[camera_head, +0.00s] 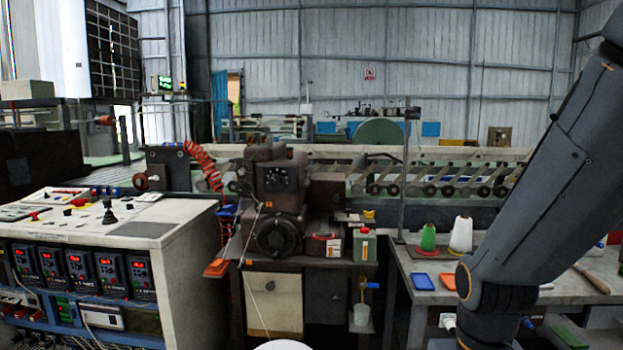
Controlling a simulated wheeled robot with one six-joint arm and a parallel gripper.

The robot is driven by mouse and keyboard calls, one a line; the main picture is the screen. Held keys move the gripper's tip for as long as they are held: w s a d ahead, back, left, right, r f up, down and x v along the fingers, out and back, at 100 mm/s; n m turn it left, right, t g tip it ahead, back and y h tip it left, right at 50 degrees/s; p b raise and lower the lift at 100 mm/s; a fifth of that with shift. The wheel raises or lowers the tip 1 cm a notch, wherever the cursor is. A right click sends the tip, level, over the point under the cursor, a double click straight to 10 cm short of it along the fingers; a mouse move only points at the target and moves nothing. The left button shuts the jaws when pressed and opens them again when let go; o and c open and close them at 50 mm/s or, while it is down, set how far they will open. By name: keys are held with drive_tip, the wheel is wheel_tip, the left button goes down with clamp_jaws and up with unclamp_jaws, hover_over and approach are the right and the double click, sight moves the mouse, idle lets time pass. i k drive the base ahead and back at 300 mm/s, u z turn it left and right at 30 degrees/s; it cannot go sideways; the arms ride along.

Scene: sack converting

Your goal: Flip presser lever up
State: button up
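A dark brown sewing machine head (278,178) stands on a bench in the middle of the head view. It has a round black handwheel (278,236) on its front. I cannot make out the presser lever for certain; the parts around the head are small and dark. An orange flat piece (216,268) sticks out at the machine's lower left. My arm comes down from the upper right to the lower right, well to the right of the machine. My gripper is not in view.
A control cabinet (190,245) with several red displays fills the left. A grey table (590,292) at right carries a green thread cone (428,238), a white cone (460,235) and a blue tray (422,282). A green bottle (365,245) stands beside the machine. A long roller conveyor runs behind.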

sight(306, 184)
drive_tip(key=u, duration=0.9)
drive_tip(key=i, duration=0.95)
drive_tip(key=z, duration=0.55)
